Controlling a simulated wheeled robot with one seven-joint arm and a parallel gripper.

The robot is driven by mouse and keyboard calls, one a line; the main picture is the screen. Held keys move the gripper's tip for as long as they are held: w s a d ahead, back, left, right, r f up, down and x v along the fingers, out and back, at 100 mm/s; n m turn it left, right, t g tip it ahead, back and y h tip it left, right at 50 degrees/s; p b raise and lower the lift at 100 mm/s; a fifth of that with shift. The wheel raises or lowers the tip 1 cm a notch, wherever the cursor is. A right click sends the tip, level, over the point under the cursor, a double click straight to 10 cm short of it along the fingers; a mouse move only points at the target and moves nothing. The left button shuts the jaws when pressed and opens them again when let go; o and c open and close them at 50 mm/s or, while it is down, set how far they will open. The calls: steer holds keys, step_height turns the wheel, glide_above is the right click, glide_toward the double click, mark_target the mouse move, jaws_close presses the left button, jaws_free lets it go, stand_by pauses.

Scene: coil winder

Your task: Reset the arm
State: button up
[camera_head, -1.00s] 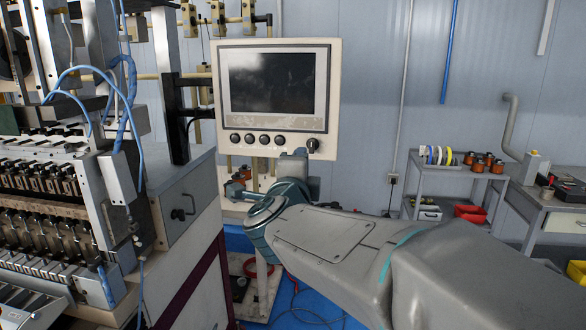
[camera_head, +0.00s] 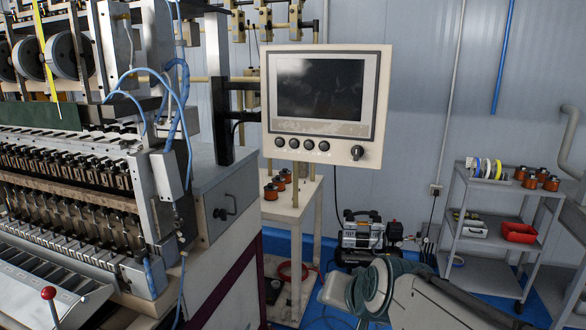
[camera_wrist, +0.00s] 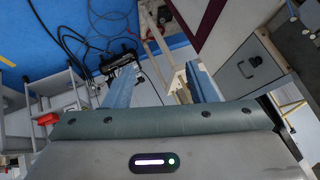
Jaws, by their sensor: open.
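My gripper (camera_wrist: 160,80) shows in the wrist view with its two blue-grey fingers spread apart and nothing between them. It hangs over the floor area, with the blue mat (camera_wrist: 90,20) beyond it. In the head view my arm (camera_head: 400,295) sits low at the lower right, and the gripper itself cannot be made out there. The coil winder (camera_head: 75,200) fills the left side of the head view.
A white stand (camera_head: 283,212) holds several copper coils. An air compressor (camera_head: 362,235) stands on the floor behind my arm. A grey trolley (camera_head: 480,240) with spools and a red bin (camera_head: 518,232) is at the right. Hoses (camera_wrist: 80,35) lie on the mat.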

steer(key=s+d+f+n+g+h, duration=0.2)
steer(key=s+d+f+g, duration=0.3)
steer(key=s, duration=0.6)
steer(key=shift+d+f+n, duration=0.6)
steer(key=shift+d, duration=0.05)
steer(key=shift+w, duration=0.1)
